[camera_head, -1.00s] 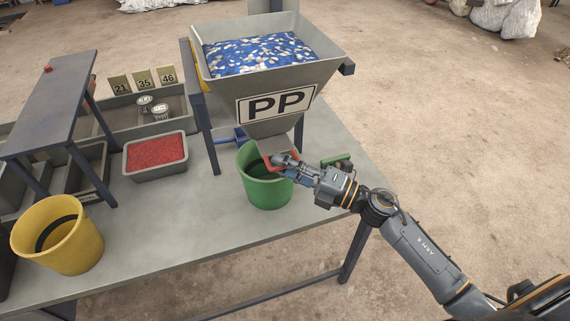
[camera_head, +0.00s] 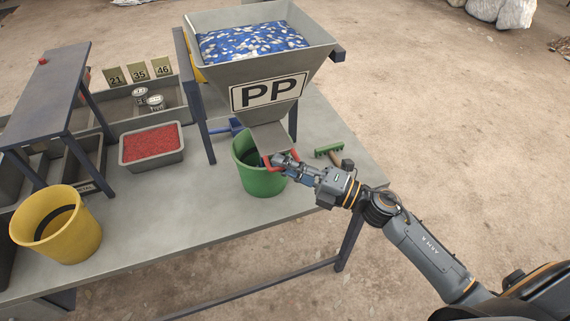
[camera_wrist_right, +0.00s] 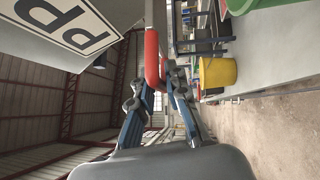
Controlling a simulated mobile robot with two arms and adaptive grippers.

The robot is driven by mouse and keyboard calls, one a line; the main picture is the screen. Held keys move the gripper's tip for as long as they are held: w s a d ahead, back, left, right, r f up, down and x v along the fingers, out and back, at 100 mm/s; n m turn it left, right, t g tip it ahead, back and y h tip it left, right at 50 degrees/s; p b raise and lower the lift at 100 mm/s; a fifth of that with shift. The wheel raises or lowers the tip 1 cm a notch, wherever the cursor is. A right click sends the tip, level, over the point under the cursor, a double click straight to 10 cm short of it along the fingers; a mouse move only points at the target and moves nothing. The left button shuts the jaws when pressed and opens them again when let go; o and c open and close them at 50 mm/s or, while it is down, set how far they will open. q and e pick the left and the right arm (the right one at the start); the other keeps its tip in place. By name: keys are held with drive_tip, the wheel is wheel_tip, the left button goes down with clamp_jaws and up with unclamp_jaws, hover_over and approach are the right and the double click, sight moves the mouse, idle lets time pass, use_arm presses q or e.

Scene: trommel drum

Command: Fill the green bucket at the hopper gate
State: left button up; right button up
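The green bucket (camera_head: 262,184) stands upright on the table under the grey hopper (camera_head: 248,75) marked PP, which holds blue and white flakes (camera_head: 250,42). A pale gate plate (camera_head: 270,136) slants out below the hopper over the bucket, with a red handle (camera_head: 267,161) at its front. My right gripper (camera_head: 281,160) is at that handle, above the bucket's right rim. In the right wrist view, the red handle (camera_wrist_right: 152,58) passes between the fingers (camera_wrist_right: 157,85), which look closed around it. Plate and gripper partly hide the bucket's inside, so its contents are unclear. My left gripper is out of view.
A yellow bucket (camera_head: 74,236) stands at the table's left front. A tray of red pellets (camera_head: 152,147) lies left of the hopper. A green brush (camera_head: 328,149) lies right of the bucket. The table's front middle (camera_head: 185,225) is clear.

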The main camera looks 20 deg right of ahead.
drive_tip(key=shift+o, duration=1.2)
drive_tip(key=shift+w, duration=0.15)
drive_tip(key=shift+s+d, duration=0.1)
drive_tip(key=shift+s, duration=0.25)
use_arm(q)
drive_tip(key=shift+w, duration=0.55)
use_arm(e)
drive_tip(key=v, duration=1.1)
drive_tip(key=shift+s+d, duration=0.25)
idle(4.4)
